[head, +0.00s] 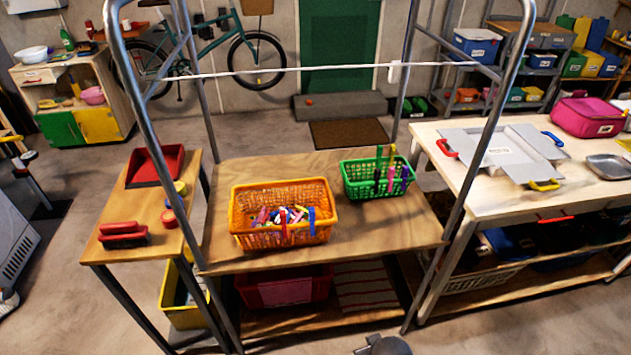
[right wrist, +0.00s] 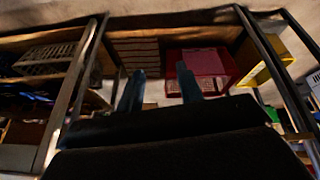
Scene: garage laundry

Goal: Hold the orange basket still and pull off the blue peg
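The orange basket (head: 258,236) stands on the wooden table, left of its middle, with a jumble of colourful pegs inside. A blue peg (head: 311,220) is clipped upright on its front rim near the right corner. A red peg (head: 283,224) sits on the same rim further left. My right gripper (right wrist: 161,72) shows in the right wrist view with its two fingers apart and nothing between them. It is low, facing the table's lower shelf, away from the basket. My left gripper is in neither view.
A green basket (head: 362,186) with several pegs on its rim stands at the table's back right. Metal rack posts (head: 152,140) and a white line (head: 290,70) frame the table. A red bin (head: 285,288) sits below. A side bench (head: 150,205) stands left, a worktable (head: 455,195) right.

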